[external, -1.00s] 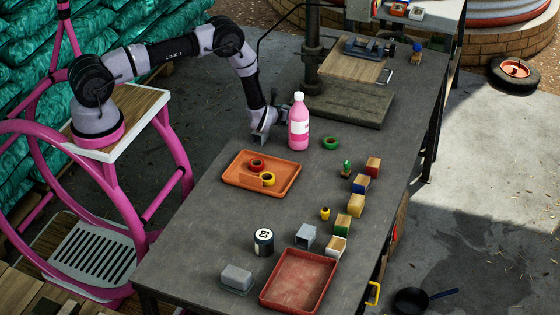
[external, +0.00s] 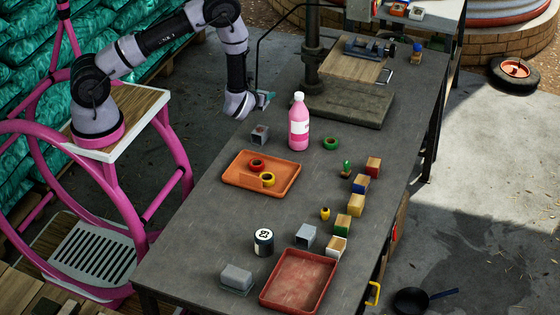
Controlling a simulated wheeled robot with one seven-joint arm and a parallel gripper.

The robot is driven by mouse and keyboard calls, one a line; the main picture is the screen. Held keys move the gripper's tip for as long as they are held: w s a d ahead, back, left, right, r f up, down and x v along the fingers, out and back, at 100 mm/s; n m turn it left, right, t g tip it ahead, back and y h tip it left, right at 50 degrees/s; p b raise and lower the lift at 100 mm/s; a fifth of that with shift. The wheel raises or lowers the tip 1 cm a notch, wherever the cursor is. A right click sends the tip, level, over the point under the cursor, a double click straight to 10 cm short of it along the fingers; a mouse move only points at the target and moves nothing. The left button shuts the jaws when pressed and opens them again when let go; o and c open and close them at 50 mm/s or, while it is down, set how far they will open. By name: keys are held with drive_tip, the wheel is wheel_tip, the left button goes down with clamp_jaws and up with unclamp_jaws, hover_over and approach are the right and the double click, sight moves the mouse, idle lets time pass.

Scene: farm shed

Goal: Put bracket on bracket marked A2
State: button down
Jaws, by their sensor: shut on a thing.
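My gripper (external: 264,100) is raised above the table's left edge, left of and behind the pink bottle. It is shut on a small teal-grey thing (external: 270,96), too small to identify. A grey hollow bracket (external: 260,133) stands on the table below my gripper, apart from it. Another grey open bracket (external: 306,235) stands behind the red tray. A grey block-like piece (external: 236,278), perhaps also a bracket, lies near the table's front left. No A2 mark is readable on any of them.
The pink bottle (external: 299,128) stands close to my gripper. An orange tray (external: 238,187) holds tape rolls. A drill-press stand (external: 345,107) is at the back.

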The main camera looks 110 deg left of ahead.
drive_tip(key=f, duration=0.4)
drive_tip(key=shift+s+d+f, duration=0.1)
drive_tip(key=shift+d+f, duration=0.15)
drive_tip(key=shift+f, duration=2.55)
drive_tip(key=shift+f, duration=0.15)
drive_tip(key=shift+c, duration=1.4)
unclamp_jaws()
